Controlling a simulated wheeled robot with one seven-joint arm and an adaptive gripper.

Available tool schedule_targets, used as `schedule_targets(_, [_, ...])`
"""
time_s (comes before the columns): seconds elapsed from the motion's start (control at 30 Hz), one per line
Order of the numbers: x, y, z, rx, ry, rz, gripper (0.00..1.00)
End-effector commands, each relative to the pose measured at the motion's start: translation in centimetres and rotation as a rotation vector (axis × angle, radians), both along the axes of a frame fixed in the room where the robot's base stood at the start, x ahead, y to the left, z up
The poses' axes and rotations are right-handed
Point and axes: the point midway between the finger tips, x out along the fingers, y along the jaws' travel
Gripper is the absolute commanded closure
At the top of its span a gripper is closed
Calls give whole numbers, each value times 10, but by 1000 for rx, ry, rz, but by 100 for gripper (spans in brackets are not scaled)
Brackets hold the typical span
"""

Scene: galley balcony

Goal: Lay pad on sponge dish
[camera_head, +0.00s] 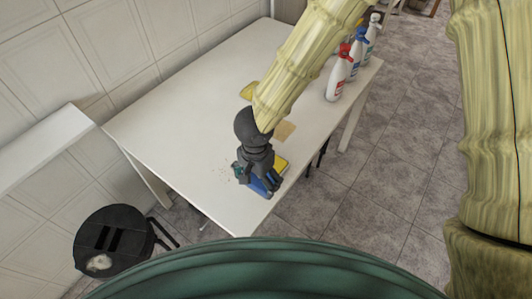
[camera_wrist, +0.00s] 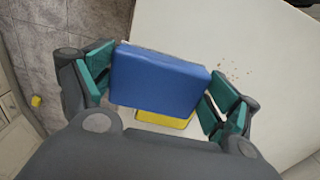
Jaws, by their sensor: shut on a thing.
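My gripper (camera_wrist: 161,80) is shut on a blue pad (camera_wrist: 158,76), with one teal-lined finger at each short end. In the head view my gripper (camera_head: 258,181) is low at the near corner of the table, and the blue pad (camera_head: 260,187) shows partly between the fingers. A flat yellow piece (camera_wrist: 163,120) lies partly under the pad's edge in the wrist view; it also shows beside my gripper in the head view (camera_head: 281,164). Which thing is the sponge dish I cannot tell for certain. Whether the pad touches anything below is hidden.
The white table (camera_head: 180,130) is mostly bare. Brown crumbs (camera_wrist: 237,72) lie near the pad. A tan square (camera_head: 284,130) and another yellow item (camera_head: 250,91) lie farther back. Several spray bottles (camera_head: 340,78) stand at the right edge. A black stool (camera_head: 112,242) stands at the left.

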Motion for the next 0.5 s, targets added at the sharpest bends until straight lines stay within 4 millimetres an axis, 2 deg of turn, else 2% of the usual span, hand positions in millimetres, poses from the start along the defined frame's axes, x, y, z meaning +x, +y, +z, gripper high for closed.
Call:
schedule_targets(0.2, [45, -9, -1, 1, -1, -4, 44])
schedule_targets(0.5, [98, -20, -7, 0, 0, -4, 44])
